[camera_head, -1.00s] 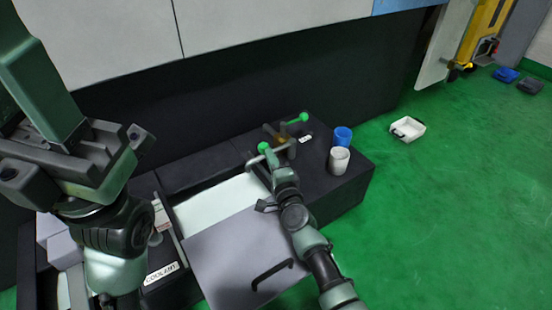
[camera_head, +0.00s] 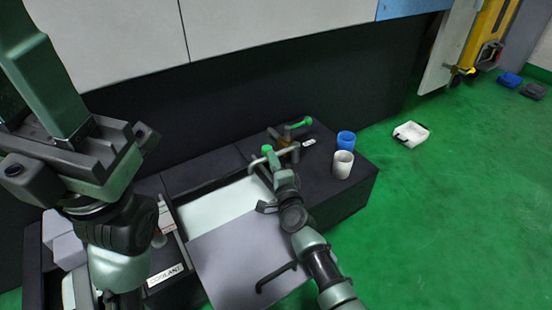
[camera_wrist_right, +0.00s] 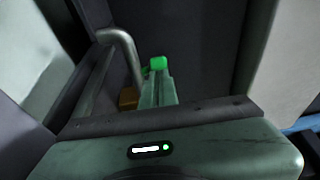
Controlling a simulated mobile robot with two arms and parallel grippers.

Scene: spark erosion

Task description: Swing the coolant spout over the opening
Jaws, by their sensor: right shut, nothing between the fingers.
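The coolant spout, a bent grey tube (camera_head: 288,152), runs left from a brass fitting (camera_head: 286,142) on the dark cabinet top. Its outer end bends down near the right edge of the white-lined opening (camera_head: 215,205); I cannot tell whether it is over it. In the right wrist view the tube (camera_wrist_right: 127,48) stands left of my fingers. My right gripper (camera_head: 270,158) is shut and empty beside the tube, with a bright green knob (camera_wrist_right: 158,63) at the fingertips; contact is unclear. My left gripper (camera_head: 85,160) is raised at the left, its jaw state unclear.
A green-tipped lever (camera_head: 304,122) stands behind the fitting. A blue cup (camera_head: 346,140) and a white cup (camera_head: 342,164) stand to its right. A grey lid (camera_head: 245,255) with a black handle lies in front of the opening. A white tray (camera_head: 410,133) lies on the floor.

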